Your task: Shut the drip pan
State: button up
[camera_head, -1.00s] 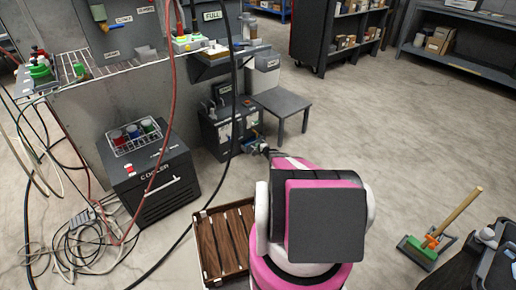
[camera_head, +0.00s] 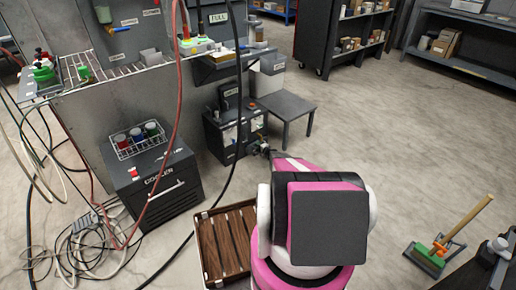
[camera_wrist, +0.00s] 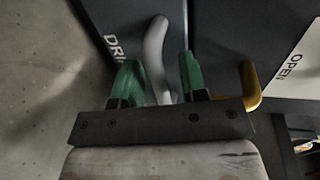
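The drip pan's dark front (camera_wrist: 105,22) shows in the wrist view, with the letters "DRI" readable and the rest of the label cut off or hidden. A pale, curved bar handle (camera_wrist: 155,50) stands out from it. My gripper (camera_wrist: 159,72) has two green fingers spread apart, with the handle between them. I see gaps beside the handle and cannot tell whether either finger touches it. In the head view, my arm reaches to the dark box unit (camera_head: 232,132) under the counter. The fingers and the pan are not clear there.
A yellow bent lever (camera_wrist: 250,88) and a white "OPEN" label (camera_wrist: 298,62) are right of the fingers. A grey stool (camera_head: 287,104) stands right of the unit, a black cooler (camera_head: 165,190) to its left. A dark hose hangs in front. Open floor (camera_head: 400,140) lies to the right.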

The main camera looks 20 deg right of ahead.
jog(key=v, duration=1)
jog(key=shift+s+r, duration=0.1)
